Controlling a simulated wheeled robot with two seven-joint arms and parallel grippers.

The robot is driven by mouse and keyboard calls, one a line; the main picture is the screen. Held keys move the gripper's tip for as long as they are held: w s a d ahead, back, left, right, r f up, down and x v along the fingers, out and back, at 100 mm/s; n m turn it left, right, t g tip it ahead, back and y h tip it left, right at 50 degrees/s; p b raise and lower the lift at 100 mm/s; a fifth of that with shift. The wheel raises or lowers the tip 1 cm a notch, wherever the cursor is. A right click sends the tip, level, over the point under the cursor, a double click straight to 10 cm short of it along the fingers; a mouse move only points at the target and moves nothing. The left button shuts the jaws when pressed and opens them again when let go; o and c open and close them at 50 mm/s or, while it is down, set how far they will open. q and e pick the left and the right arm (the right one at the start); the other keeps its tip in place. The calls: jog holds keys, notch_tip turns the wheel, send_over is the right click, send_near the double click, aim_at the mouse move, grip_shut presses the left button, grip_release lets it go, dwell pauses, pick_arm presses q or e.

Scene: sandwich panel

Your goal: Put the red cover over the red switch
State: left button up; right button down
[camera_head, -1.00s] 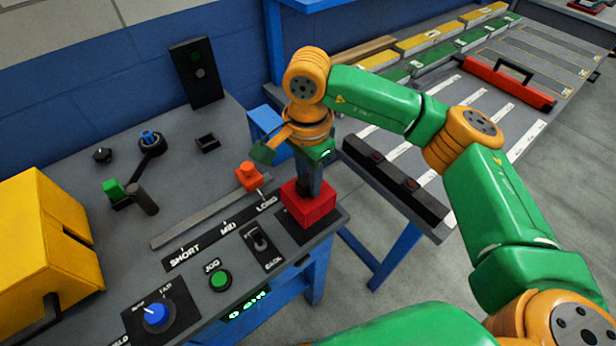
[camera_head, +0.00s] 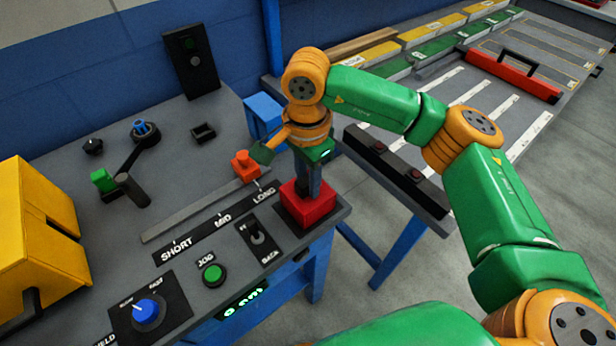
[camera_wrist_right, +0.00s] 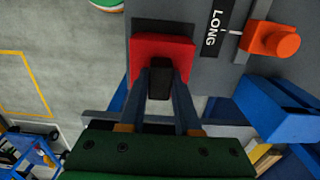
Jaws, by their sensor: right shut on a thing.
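The red cover (camera_head: 306,205) is a red box at the right front corner of the grey panel, beside the LONG label. It sits over a dark square plate; the red switch is not visible, and I cannot tell how far the cover is seated. My right gripper (camera_head: 306,186) points down from above and is shut on the cover's dark handle. In the right wrist view, the fingers (camera_wrist_right: 162,90) close on the black handle (camera_wrist_right: 160,78) of the red cover (camera_wrist_right: 142,50). My left gripper is not in view.
An orange slider knob (camera_head: 244,164) stands just left of my right gripper. A toggle switch (camera_head: 254,230) and a green JOG button (camera_head: 213,274) are nearby on the panel. A yellow box (camera_head: 38,240) is at the left. A blue box (camera_head: 262,112) is behind my wrist.

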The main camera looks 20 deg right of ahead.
jog(key=c, duration=0.5)
grip_release()
notch_tip(320, 180, up, 9)
jog(key=p, duration=0.6)
jog(key=shift+f+p, duration=0.1)
jog(key=shift+p, duration=0.25)
jog(key=shift+f, duration=0.1)
